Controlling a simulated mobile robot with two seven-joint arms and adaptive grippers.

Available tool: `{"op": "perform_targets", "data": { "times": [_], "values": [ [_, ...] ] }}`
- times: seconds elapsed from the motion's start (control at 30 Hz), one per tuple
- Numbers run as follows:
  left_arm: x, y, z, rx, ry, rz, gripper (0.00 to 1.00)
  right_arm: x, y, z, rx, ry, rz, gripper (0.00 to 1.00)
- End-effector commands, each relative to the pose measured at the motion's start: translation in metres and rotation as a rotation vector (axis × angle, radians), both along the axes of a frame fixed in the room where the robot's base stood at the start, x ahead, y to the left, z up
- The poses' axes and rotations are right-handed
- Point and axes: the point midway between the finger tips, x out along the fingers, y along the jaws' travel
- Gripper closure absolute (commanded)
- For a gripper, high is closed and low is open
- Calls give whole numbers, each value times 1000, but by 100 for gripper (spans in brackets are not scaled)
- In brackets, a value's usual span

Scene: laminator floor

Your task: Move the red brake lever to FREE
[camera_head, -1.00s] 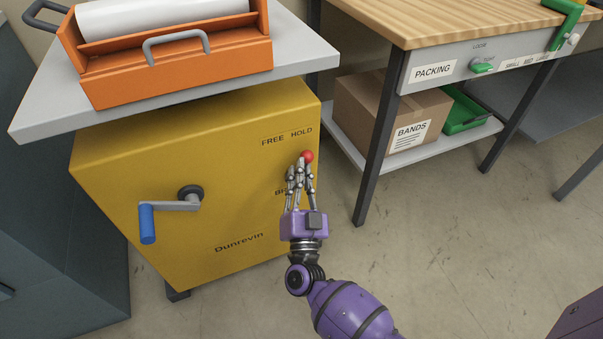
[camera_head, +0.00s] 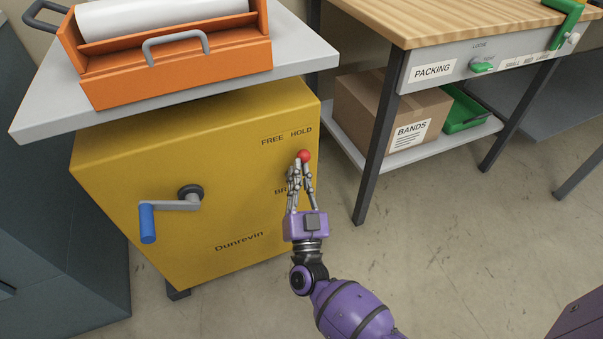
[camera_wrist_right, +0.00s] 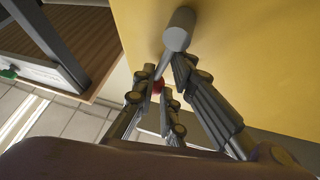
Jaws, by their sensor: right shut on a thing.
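The red brake lever's ball knob (camera_head: 304,156) shows at the tips of my right gripper (camera_head: 301,172), on the front of the yellow machine (camera_head: 150,170). It stands just below the HOLD end of the label, right of FREE. My right gripper is shut on the lever, with its fingers hiding the shaft in the head view. In the right wrist view the grey lever shaft (camera_wrist_right: 163,62) and its grey pivot (camera_wrist_right: 179,30) show between the fingers, and a bit of the red knob (camera_wrist_right: 159,86) shows behind them. My left gripper is not in view.
A crank with a blue handle (camera_head: 147,223) sticks out of the yellow machine's front, left of my gripper. An orange roll holder (camera_head: 180,75) sits on the grey top (camera_head: 300,58) above. A packing bench (camera_head: 440,22) with a cardboard box (camera_head: 375,115) stands to the right.

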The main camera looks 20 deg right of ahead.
Motion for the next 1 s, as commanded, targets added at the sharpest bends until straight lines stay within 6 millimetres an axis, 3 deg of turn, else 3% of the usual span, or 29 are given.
{"op": "perform_targets", "data": {
  "times": [0.03, 1.0],
  "values": [
    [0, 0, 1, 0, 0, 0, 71, 3, 5, 10, 1, -20, 8, 100],
    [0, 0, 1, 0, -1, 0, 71, 3, 11, 9, -44, -18, 15, 100]
  ]
}}
